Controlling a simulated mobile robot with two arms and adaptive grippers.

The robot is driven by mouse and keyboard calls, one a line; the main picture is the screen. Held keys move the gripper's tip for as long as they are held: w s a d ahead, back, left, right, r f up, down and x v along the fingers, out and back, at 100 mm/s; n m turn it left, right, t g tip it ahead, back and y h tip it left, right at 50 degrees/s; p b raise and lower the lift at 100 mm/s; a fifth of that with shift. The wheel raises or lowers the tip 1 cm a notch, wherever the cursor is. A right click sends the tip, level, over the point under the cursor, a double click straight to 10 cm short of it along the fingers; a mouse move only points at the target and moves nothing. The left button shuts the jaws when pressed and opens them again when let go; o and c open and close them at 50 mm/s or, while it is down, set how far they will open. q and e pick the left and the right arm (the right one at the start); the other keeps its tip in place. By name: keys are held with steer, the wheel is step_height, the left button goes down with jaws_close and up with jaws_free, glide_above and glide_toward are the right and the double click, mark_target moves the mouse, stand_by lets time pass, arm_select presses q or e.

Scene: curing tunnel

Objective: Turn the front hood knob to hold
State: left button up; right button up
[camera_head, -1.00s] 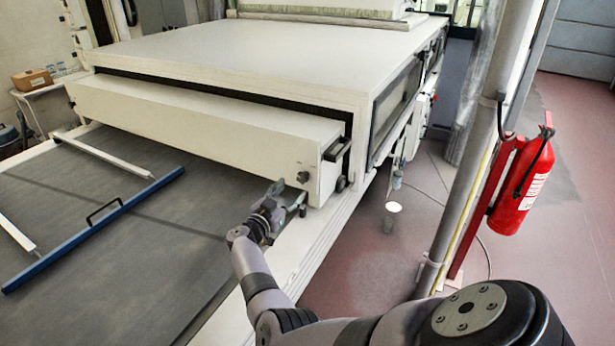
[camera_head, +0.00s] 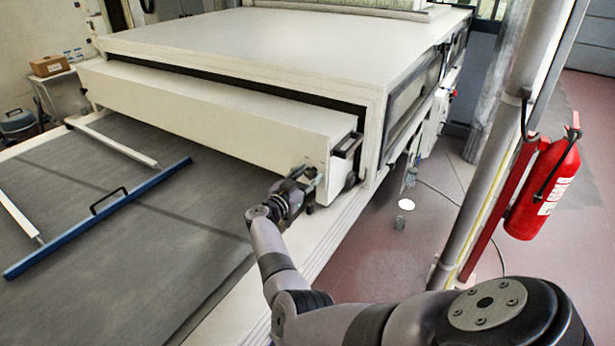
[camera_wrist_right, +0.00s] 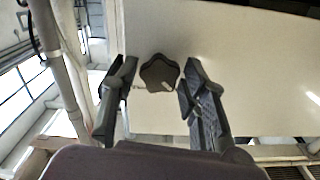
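The front hood (camera_head: 215,115) is a long white box across the mouth of the curing tunnel. Its dark lobed knob (camera_wrist_right: 159,73) has a small light pointer mark at its lower right in the right wrist view. My right gripper (camera_wrist_right: 158,88) is open, with one finger on each side of the knob and a visible gap on both sides. In the head view my right gripper (camera_head: 306,183) is at the hood's right end and covers the knob. The marks around the knob cannot be read. My left gripper is not in view.
A metal post (camera_head: 497,150) and a red fire extinguisher (camera_head: 543,190) stand to the right. A cardboard box (camera_head: 50,66) sits far left.

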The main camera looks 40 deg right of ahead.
steer(key=c, duration=0.6)
steer(key=shift+c, duration=1)
steer(key=shift+f+m, duration=0.1)
steer(key=shift+m, duration=0.2)
steer(key=m+b, duration=0.1)
steer(key=m, duration=0.1)
steer(key=shift+f+m+b, duration=0.1)
steer(key=shift+m+b, duration=0.2)
steer(key=shift+b, duration=0.1)
steer(key=m+b, duration=0.2)
steer(key=m, duration=0.1)
steer(key=shift+m, duration=0.3)
steer(key=m+b, duration=0.4)
steer(key=m, duration=0.1)
steer(key=shift+f, duration=0.15)
steer(key=shift+m+b, duration=2.3)
steer(key=shift+m, duration=0.8)
